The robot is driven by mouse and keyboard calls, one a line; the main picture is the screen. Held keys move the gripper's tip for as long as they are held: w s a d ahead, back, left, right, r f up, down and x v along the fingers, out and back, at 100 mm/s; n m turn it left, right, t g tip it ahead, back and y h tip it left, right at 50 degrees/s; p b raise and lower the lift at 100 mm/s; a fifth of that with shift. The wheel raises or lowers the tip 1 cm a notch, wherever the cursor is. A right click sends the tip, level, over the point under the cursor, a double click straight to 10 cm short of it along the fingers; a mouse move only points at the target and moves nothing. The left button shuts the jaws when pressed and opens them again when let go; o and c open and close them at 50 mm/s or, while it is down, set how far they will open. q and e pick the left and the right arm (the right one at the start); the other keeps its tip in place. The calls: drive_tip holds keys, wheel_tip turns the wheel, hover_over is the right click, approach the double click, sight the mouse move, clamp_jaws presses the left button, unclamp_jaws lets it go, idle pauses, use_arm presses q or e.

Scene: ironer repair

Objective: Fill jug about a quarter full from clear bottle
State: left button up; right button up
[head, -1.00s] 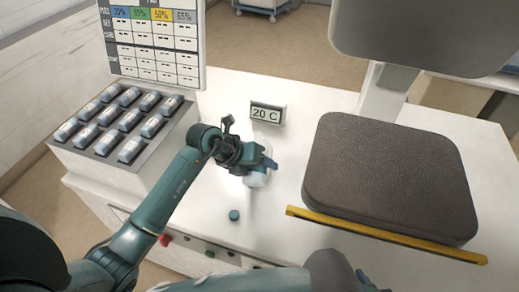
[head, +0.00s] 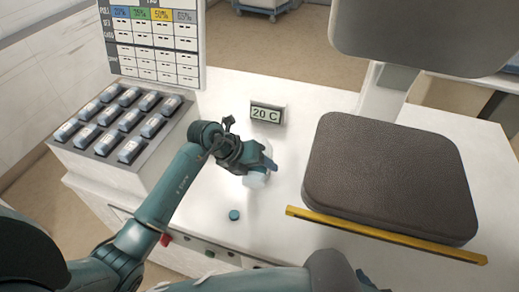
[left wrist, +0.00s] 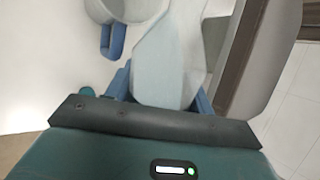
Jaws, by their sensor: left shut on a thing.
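My left gripper (head: 266,163) is shut on a pale, translucent bottle, above the white worktop. In the left wrist view the bottle (left wrist: 168,62) stands between the blue fingers (left wrist: 160,94). In the head view the gripper hides most of what is below it; a pale rounded part (head: 256,180) shows under it. A pale vessel with a blue loop handle (left wrist: 112,42), which looks like the jug, is at the upper left of the left wrist view. I cannot make out any liquid level.
A teal cap (head: 234,214) lies on the worktop (head: 210,245). A "20 C" display (head: 267,114) stands behind the gripper. A brown padded press (head: 390,175) with a yellow front bar (head: 385,235) is at right.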

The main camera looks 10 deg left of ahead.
use_arm(q)
drive_tip(key=shift+w+r+n+g, duration=0.35)
drive_tip(key=shift+r+g, duration=0.25)
drive_tip(key=shift+g, duration=0.2)
idle(1.2)
drive_tip(key=shift+s+f+n+g, duration=0.1)
drive_tip(key=shift+n+g, duration=0.15)
drive_tip(key=shift+g, duration=0.45)
idle(1.5)
drive_tip(key=shift+f+g, duration=0.4)
drive_tip(key=shift+f, duration=0.05)
idle(0.8)
